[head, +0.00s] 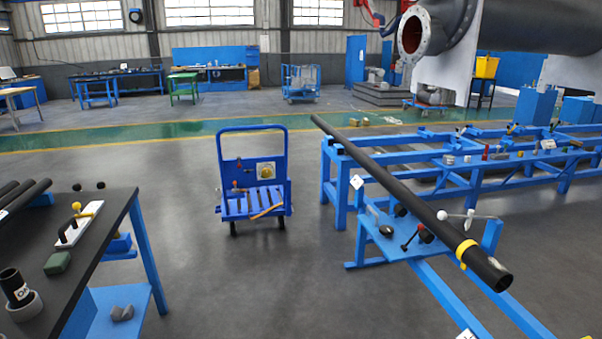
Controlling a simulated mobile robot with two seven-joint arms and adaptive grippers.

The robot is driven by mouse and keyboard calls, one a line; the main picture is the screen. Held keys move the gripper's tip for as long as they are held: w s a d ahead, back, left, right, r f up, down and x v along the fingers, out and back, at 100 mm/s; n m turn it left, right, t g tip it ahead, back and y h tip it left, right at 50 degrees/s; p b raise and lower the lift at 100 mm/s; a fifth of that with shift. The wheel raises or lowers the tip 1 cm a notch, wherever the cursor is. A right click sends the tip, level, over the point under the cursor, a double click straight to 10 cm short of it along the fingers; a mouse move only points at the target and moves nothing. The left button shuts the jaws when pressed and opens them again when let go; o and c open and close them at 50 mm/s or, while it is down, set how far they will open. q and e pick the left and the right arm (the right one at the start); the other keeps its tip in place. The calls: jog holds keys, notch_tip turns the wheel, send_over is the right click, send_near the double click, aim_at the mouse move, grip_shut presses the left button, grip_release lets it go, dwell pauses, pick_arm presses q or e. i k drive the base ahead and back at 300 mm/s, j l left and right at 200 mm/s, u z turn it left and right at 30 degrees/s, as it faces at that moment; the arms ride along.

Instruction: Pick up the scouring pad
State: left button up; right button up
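A small dark green block, which looks like the scouring pad (57,263), lies flat on the black-topped table (105,222) at the left. It is near a white board (80,232) that carries a black handle and a yellow part. Nothing touches the pad from above, and its top is in plain sight. Neither of my grippers is in the head view.
A dark cup-like cylinder and a grey ring (25,306) stand nearer on the table. Dark pipes (28,196) lie at its far left. A blue cart (252,185) stands on open floor. A long black pipe (400,190) rests on blue frames at right.

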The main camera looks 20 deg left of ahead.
aim_at(58, 262)
jog(key=i+j+u, duration=0.25)
jog(key=u, duration=0.15)
jog(key=i+u, duration=0.8)
jog(key=i+l+u, duration=0.15)
jog(key=i+u, duration=0.3)
jog(key=i+z, duration=0.1)
jog(key=z, duration=0.7)
jog(key=i+j+z, duration=0.1)
jog(key=z, duration=0.3)
jog(key=i+j+z, duration=0.1)
jog(key=z, duration=8.35)
